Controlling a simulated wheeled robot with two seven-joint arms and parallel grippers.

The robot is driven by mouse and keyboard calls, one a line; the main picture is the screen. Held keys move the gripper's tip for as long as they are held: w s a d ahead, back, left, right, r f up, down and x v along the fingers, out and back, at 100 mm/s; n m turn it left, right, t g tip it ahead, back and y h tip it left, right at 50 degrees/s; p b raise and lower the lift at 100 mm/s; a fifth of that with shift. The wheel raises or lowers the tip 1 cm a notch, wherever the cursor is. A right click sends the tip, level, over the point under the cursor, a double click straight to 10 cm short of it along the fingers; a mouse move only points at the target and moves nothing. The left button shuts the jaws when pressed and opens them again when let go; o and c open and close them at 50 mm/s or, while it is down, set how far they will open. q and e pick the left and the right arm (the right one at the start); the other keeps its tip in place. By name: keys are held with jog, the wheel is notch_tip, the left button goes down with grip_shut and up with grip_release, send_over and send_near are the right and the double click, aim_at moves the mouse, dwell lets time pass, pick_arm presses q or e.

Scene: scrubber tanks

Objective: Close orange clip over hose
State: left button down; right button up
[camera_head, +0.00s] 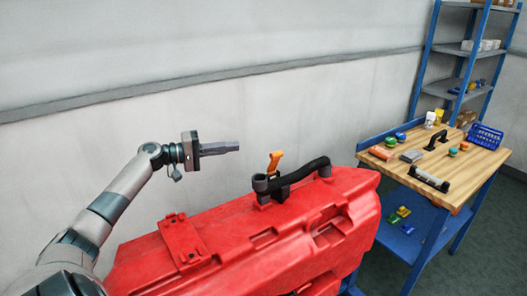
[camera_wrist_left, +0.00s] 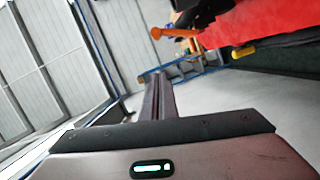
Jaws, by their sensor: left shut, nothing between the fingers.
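The orange clip (camera_head: 275,161) stands up from the top of the red tank (camera_head: 225,228), in front of the white wall. The black hose (camera_head: 299,173) lies along the tank top just right of the clip, with its near end in a dark fitting (camera_head: 263,184). The clip is raised and not over the hose. My left gripper (camera_head: 238,146) is left of the clip and slightly higher, apart from it, with its fingers together and empty. In the left wrist view the closed fingers (camera_wrist_left: 158,77) point ahead, and the orange clip (camera_wrist_left: 175,32) shows at the upper right. My right gripper is not in view.
A wooden-topped workbench (camera_head: 480,165) with several small items and a blue basket (camera_head: 485,136) stands at the right. A blue shelf rack (camera_head: 468,48) is behind it. The air between my left gripper and the clip looks free.

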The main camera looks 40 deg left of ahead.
aim_at(269, 157)
pick_arm(q)
jog(key=w+d+f+p, duration=0.1)
jog(key=w+d+p, duration=0.6)
jog(key=d, duration=0.1)
jog(key=shift+d+f, duration=0.2)
dwell(0.5)
jog(key=shift+d, duration=0.15)
dwell(0.4)
jog(key=d+m+b, duration=0.1)
jog(key=s+d+m+b, duration=0.1)
jog(key=d+m+b, duration=0.1)
jog(key=shift+f+y, duration=0.2)
jog(key=shift+y, duration=0.2)
jog(key=m, duration=0.1)
jog(key=d+b, duration=0.1)
jog(key=d+m, duration=0.1)
jog(key=shift+s+f+m+g+y+b, duration=0.25)
jog(key=shift+m+g+y+b, duration=0.05)
jog(key=shift+y+b, duration=0.1)
jog(key=shift+s+d+f+m+y+b, duration=0.25)
jog(key=shift+d+f+m+y+b, duration=0.1)
jog(key=shift+d+f+m, duration=0.35)
jog(key=shift+s+d+f+m+y+b, duration=0.3)
jog(key=shift+d+f+m, duration=0.2)
jog(key=shift+d+m, duration=0.4)
jog(key=shift+w, duration=0.1)
